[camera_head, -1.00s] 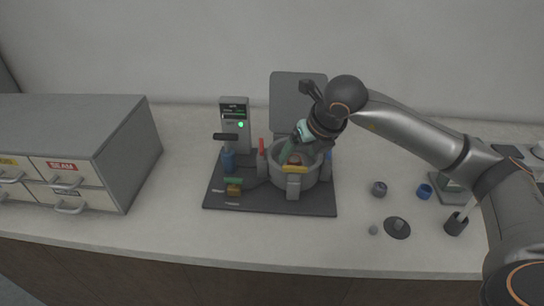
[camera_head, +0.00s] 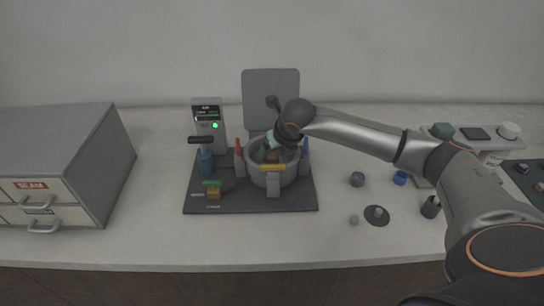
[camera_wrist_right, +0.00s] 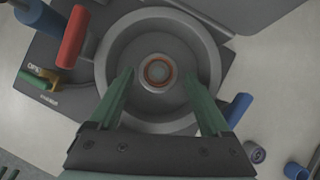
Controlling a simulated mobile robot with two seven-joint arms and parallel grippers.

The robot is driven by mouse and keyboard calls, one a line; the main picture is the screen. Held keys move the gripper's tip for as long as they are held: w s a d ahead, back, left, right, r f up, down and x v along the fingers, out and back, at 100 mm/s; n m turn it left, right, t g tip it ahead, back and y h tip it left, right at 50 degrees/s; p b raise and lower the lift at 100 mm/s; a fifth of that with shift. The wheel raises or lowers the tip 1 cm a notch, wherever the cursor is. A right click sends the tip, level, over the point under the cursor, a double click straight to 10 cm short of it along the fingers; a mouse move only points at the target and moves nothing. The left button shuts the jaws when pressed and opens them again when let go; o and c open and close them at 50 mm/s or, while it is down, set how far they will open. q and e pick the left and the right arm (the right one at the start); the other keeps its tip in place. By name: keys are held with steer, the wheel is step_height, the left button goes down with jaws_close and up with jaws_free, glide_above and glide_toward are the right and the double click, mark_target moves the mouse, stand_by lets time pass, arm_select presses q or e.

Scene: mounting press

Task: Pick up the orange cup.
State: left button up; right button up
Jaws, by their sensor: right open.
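The orange cup (camera_wrist_right: 157,72) shows in the right wrist view as a small round orange-brown rim around a grey centre. It sits in the middle of the round grey chamber (camera_wrist_right: 120,32) of the press. In the head view the chamber (camera_head: 257,170) is partly covered by my right gripper (camera_head: 270,153). The right gripper's green fingers are open, one on each side of the cup in the wrist view (camera_wrist_right: 158,75), with visible gaps. Whether the fingertips are level with the cup I cannot tell. My left gripper is not in view.
The control post (camera_head: 209,130) stands left. A drawer cabinet (camera_head: 65,150) is far left. Small cups and lids lie right, including a blue cup (camera_head: 400,178).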

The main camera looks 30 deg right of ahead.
steer(key=shift+x, duration=0.9)
jaws_close()
